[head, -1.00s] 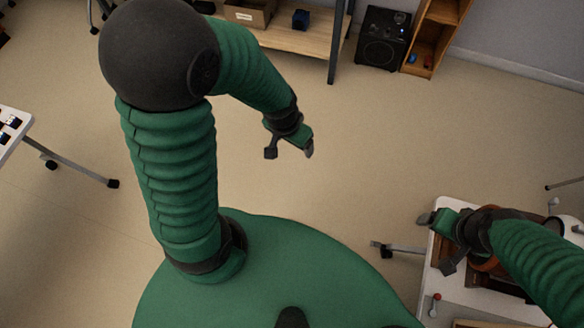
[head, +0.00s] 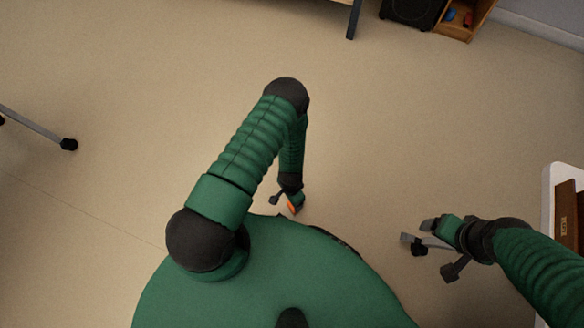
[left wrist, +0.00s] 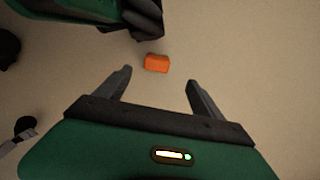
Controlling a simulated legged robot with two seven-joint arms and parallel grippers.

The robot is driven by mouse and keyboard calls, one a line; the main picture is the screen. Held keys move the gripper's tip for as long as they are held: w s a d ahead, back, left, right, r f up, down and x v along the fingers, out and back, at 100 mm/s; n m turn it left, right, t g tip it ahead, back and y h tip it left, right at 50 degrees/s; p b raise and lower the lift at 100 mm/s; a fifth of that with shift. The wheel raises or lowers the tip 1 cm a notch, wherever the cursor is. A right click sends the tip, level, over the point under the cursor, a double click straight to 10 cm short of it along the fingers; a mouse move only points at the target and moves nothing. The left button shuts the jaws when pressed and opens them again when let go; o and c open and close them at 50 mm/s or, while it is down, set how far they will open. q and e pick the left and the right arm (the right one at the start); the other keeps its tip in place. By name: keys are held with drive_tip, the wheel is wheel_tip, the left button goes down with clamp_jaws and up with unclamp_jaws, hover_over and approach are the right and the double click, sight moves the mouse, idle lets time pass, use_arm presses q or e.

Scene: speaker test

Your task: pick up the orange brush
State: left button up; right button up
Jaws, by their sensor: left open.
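The orange brush (left wrist: 156,63) shows in the left wrist view as a small orange block against the beige floor, just beyond my left fingertips. In the head view a bit of the orange (head: 291,208) shows by my left gripper (head: 286,205), close to the edge of my green base. In the left wrist view my left gripper (left wrist: 157,77) is open, its two fingers apart on either side below the brush, with nothing between them. My right gripper (head: 440,249) is open and empty at the right of the head view.
A white table (head: 549,185) with a brown box (head: 566,215) on it stands at the right edge, near my right arm. A black speaker (head: 410,10) and a wooden shelf (head: 466,18) stand at the top. The floor (head: 390,120) between is clear.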

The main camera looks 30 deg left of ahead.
use_arm(q)
drive_tip(key=f+b, duration=0.1)
drive_tip(key=f, duration=0.1)
drive_tip(key=f+b, duration=0.1)
drive_tip(key=f, duration=0.2)
drive_tip(key=d+f+b, duration=0.1)
drive_tip(key=f, duration=0.2)
drive_tip(key=shift+b, duration=0.35)
drive_tip(key=shift+a+f, duration=0.15)
drive_tip(key=shift+f, duration=0.25)
wheel_tip(320, 180, down, 4)
drive_tip(key=b, duration=0.4)
drive_tip(key=shift+w+f, duration=0.1)
drive_tip(key=shift+f, duration=0.35)
drive_tip(key=shift+w+r, duration=0.1)
use_arm(e)
wheel_tip(320, 180, down, 9)
drive_tip(key=d, duration=0.1)
drive_tip(key=shift+d, duration=0.25)
use_arm(q)
drive_tip(key=shift+c, duration=0.5)
use_arm(e)
drive_tip(key=shift+a+f, duration=0.1)
